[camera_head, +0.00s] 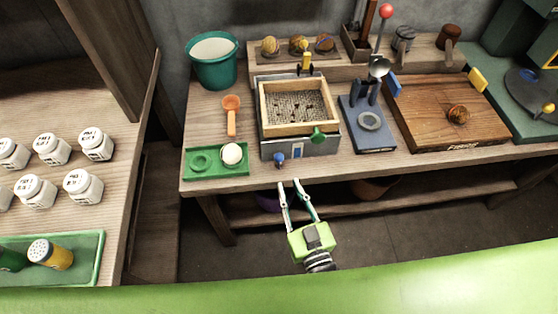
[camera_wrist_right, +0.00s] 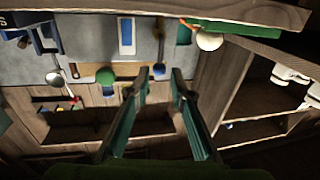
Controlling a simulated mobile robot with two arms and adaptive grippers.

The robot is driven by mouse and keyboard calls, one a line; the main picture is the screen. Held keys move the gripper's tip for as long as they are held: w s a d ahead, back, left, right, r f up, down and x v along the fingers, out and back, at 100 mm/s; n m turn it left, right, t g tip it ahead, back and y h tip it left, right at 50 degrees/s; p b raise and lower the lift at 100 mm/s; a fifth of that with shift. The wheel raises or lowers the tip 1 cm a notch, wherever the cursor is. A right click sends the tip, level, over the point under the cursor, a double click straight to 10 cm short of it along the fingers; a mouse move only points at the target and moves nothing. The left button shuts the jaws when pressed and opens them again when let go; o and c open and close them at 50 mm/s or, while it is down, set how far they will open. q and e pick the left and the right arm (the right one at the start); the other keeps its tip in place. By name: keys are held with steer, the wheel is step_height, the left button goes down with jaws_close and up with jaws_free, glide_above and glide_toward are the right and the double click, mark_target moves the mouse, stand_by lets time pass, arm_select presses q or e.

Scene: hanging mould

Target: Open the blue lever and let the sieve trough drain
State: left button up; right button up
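The sieve trough (camera_head: 300,145) is a grey box at the front of the bench with a wooden-framed sieve (camera_head: 297,105) on top, dark bits lying on its mesh. The blue lever (camera_head: 279,158) has a blue knob low at the trough's front left; in the wrist view its knob (camera_wrist_right: 158,69) shows between my fingertips. My right gripper (camera_head: 289,183) is open and empty, just in front of the bench edge and below the knob. I cannot tell whether the fingers (camera_wrist_right: 161,73) touch it. My left gripper is not in view.
A green tray (camera_head: 215,174) with a white ball (camera_head: 232,153) is left of the trough. A green knob (camera_head: 318,134) sticks out at the sieve's front right. A blue stand (camera_head: 367,140) and a wooden board (camera_head: 430,115) are to the right. The floor in front is clear.

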mark_target(279, 163)
steer(key=x, duration=0.9)
steer(key=shift+w+a+p, duration=0.1)
steer(key=shift+w+p, duration=0.15)
steer(key=shift+p, duration=0.05)
steer(key=shift+c, duration=0.4)
jaws_close()
